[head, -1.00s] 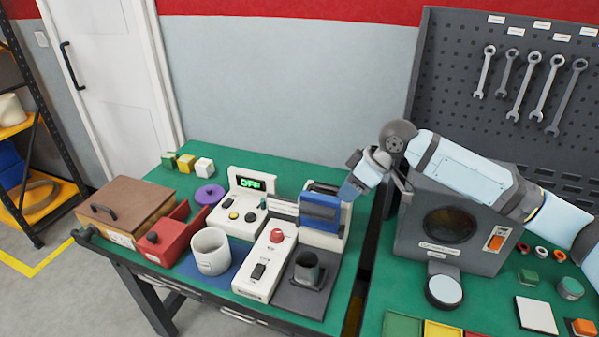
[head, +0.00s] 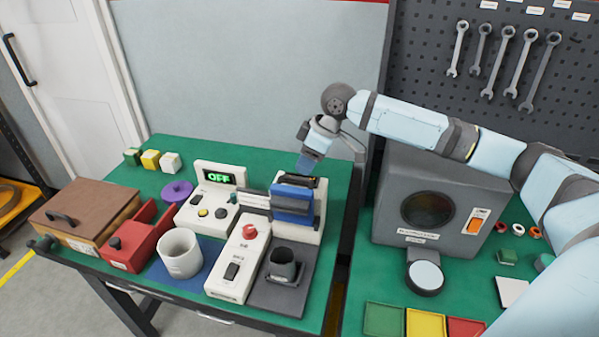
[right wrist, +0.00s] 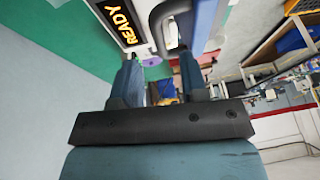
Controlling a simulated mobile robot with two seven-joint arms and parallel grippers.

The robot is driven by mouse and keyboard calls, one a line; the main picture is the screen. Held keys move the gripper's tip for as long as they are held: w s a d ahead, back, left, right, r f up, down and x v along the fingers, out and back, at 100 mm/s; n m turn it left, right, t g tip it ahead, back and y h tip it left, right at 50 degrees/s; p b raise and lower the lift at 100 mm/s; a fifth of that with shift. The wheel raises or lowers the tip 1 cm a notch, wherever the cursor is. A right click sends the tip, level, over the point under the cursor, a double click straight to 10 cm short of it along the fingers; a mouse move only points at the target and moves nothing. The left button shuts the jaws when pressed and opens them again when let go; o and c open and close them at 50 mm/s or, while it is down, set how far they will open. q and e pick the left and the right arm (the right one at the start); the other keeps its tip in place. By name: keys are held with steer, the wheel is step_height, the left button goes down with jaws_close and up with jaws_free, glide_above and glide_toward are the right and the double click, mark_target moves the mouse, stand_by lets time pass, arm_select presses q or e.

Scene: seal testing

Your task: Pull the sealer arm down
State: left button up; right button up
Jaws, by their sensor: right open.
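The sealer (head: 308,228) is a white upright unit on the green bench, with a blue block (head: 292,203) on its front and a dark bar at its top. My right gripper (head: 308,163) hangs just above and behind that top bar, pointing down. In the right wrist view its two blue fingers (right wrist: 160,62) are spread apart. A grey looped handle (right wrist: 158,28) shows at the fingertips, between them in the picture; I cannot tell whether it touches them. Beside it is a display reading READY (right wrist: 120,20). My left gripper is not in view.
A white cup (head: 180,255), a white switch box with a red button (head: 235,270) and a dark cup (head: 284,265) stand in front of the sealer. A display reading OFF (head: 220,177) is at its left. A grey machine (head: 390,232) stands to the right.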

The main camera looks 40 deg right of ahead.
mark_target(294, 203)
steer(key=shift+x, duration=2.15)
steer(key=shift+c, duration=0.4)
jaws_close()
